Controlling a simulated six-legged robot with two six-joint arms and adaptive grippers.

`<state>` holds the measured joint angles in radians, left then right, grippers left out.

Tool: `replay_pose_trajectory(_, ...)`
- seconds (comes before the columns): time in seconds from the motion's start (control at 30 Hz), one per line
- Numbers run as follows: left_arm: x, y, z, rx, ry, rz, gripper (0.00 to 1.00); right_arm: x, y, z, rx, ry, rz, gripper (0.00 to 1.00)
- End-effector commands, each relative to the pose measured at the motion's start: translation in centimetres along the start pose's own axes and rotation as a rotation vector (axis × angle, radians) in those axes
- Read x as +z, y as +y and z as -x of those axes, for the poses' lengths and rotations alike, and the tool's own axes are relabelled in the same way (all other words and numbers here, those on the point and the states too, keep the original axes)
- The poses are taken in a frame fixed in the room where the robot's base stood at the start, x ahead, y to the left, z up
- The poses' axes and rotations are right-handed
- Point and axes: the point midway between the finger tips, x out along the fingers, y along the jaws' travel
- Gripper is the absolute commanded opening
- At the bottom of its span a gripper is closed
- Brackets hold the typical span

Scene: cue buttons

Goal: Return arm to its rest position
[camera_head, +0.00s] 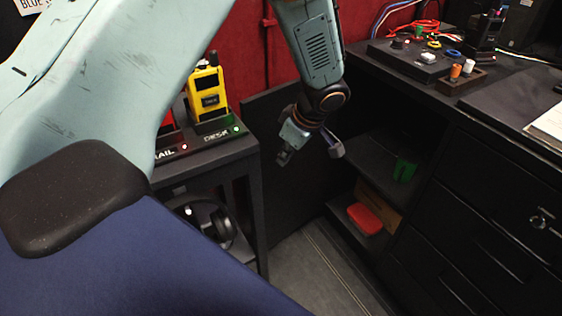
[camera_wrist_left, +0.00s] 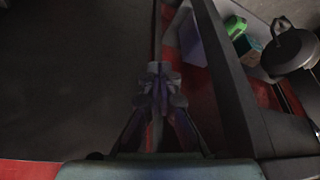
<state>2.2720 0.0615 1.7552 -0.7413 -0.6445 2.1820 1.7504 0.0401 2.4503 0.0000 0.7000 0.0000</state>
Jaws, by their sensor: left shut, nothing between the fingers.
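My left arm, pale teal, comes in from the left and bends down at the centre of the head view. Its gripper (camera_head: 284,157) hangs in the gap between the small black stand and the black cabinet. In the left wrist view the two fingers of the left gripper (camera_wrist_left: 158,75) meet at their tips, shut with nothing between them. The button panel (camera_head: 428,60) with several coloured knobs sits on the cabinet top, to the right of and apart from the gripper. My right gripper does not show in either view.
A yellow handheld radio (camera_head: 209,90) stands in a charger on the small stand (camera_head: 262,215), close left of the gripper. Headphones (camera_head: 212,220) lie below. The floor (camera_head: 320,275) below the gripper is clear.

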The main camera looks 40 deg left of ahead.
Motion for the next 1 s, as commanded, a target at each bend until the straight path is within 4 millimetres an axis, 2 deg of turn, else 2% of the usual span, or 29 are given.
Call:
replay_pose_trajectory(0.03,-0.1,-0.1,1.0,0.001,0.001,0.0,0.0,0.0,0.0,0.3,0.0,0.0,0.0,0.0)
replay_pose_trajectory(0.2,-0.1,-0.4,2.4,-0.001,0.001,0.0,0.0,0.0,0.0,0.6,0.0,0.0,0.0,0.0)
replay_pose_trajectory(0.57,0.1,-0.5,2.7,0.001,-0.001,-0.04,0.0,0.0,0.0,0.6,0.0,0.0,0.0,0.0)
replay_pose_trajectory(0.67,0.8,0.2,2.7,0.04,-0.026,-0.161,0.0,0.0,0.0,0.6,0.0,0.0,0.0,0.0)
replay_pose_trajectory(0.8,3.1,1.2,2.5,0.144,-0.104,-0.409,0.0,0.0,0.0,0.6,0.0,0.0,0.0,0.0)
replay_pose_trajectory(1.0,7.2,0.7,1.6,0.312,-0.191,-0.745,0.0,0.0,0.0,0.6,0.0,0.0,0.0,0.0)
